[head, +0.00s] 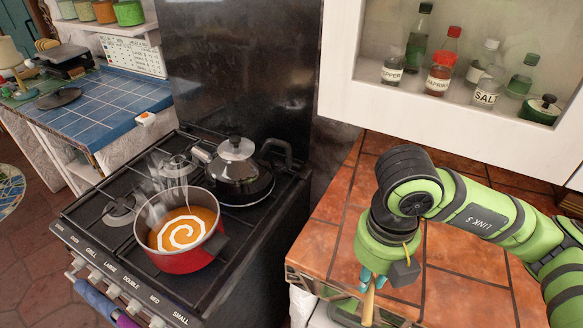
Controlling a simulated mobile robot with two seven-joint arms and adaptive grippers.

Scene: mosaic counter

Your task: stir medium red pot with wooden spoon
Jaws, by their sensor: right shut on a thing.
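The red pot (185,263) stands on the front of the stove, on the left of the head view. It is uncovered and holds orange liquid with a white spiral on top. Steam rises over it. My right gripper (371,281) points down at the front of the tiled counter, well to the right of the pot. It is shut on the wooden spoon (368,308), of which only a short, light brown, roughly upright length shows below the fingers. The rest of the spoon is hidden or out of frame. My left gripper is not in view.
A dark lidded pan (236,180) stands on the stove behind the red pot. The stove (265,230) edge and a gap lie between pot and counter (325,240). A white cabinet (420,105) with bottles hangs above the counter.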

